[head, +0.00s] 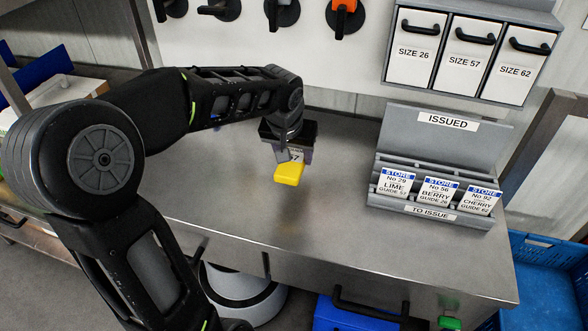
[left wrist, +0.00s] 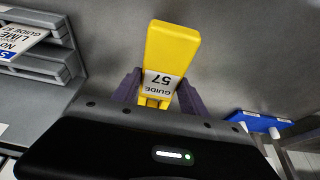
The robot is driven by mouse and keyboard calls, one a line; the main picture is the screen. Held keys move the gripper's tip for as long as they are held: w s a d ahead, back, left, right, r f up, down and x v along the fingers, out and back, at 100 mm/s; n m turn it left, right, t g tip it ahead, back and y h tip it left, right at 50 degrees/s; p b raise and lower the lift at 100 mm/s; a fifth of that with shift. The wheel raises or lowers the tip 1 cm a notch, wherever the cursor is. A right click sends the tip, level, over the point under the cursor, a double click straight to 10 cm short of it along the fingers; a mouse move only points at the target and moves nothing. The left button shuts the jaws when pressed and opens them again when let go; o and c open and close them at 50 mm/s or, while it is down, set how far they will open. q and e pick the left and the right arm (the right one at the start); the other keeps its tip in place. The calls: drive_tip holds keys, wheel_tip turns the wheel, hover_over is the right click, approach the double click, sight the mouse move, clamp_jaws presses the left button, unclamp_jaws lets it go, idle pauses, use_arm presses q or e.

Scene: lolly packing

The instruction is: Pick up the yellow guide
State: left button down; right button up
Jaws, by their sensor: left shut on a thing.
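The yellow guide (head: 289,173) is in my left gripper (head: 291,154), over the middle of the steel worktop. In the left wrist view the guide (left wrist: 172,48) carries a white label reading "GUIDE 57". The two dark fingers of the gripper (left wrist: 157,92) are closed on its lower part, one on each side. In the head view a faint yellow reflection shows on the metal below the guide, so it appears to be held above the surface. My right gripper is not in view.
A grey card rack (head: 447,124) marked "ISSUED" and "TO ISSUE" stands right of the gripper with lime, berry and cherry cards. White bins (head: 467,60) marked sizes 26, 57 and 62 hang above. A blue crate (head: 540,285) is at lower right. The front worktop is clear.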

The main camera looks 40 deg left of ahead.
use_arm(q)
drive_tip(key=shift+r, duration=1.25)
